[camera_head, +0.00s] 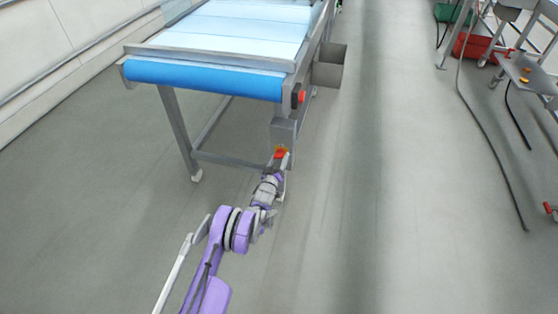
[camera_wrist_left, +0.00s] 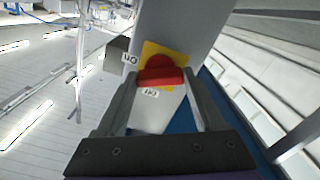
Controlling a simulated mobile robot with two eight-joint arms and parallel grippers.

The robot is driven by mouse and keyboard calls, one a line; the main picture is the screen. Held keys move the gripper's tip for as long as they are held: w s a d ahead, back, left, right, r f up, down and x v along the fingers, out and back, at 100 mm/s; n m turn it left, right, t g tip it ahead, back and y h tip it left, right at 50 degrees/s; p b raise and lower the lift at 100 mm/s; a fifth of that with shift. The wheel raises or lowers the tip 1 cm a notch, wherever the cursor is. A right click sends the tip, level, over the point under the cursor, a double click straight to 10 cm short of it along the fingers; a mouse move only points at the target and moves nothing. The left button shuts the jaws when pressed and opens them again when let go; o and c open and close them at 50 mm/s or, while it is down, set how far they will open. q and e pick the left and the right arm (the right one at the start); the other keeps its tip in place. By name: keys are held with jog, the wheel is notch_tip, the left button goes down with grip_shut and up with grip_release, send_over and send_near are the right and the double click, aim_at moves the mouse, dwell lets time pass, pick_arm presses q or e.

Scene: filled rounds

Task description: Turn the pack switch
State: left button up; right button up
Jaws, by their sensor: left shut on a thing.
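The pack switch is a red rotary knob (camera_wrist_left: 160,70) on a yellow plate (camera_wrist_left: 150,48), fixed to a grey box. In the left wrist view its red bar lies roughly level across the picture. A small white label sits left of the knob and another just below it; they look like upside-down ON and OFF. In the head view the switch (camera_head: 281,152) shows below the conveyor's near right corner. My left gripper (camera_wrist_left: 162,80) is shut on the knob, one finger at each end of the bar. My right gripper is not in view.
A conveyor with a blue end roller (camera_head: 200,77) stands above and beyond the switch. A red button (camera_head: 301,97) is on its right side, near a grey bin (camera_head: 329,66). A red crate (camera_head: 474,46) and cables lie at right. The floor between is clear.

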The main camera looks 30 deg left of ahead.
pick_arm(q)
jog(key=shift+m+b, duration=1.7)
jog(key=shift+m, duration=0.8)
jog(key=o, duration=1.4)
jog(key=p+v, duration=0.1)
jog(key=v, duration=0.9)
jog(key=shift+s+d, duration=0.1)
jog(key=shift+s, duration=0.25)
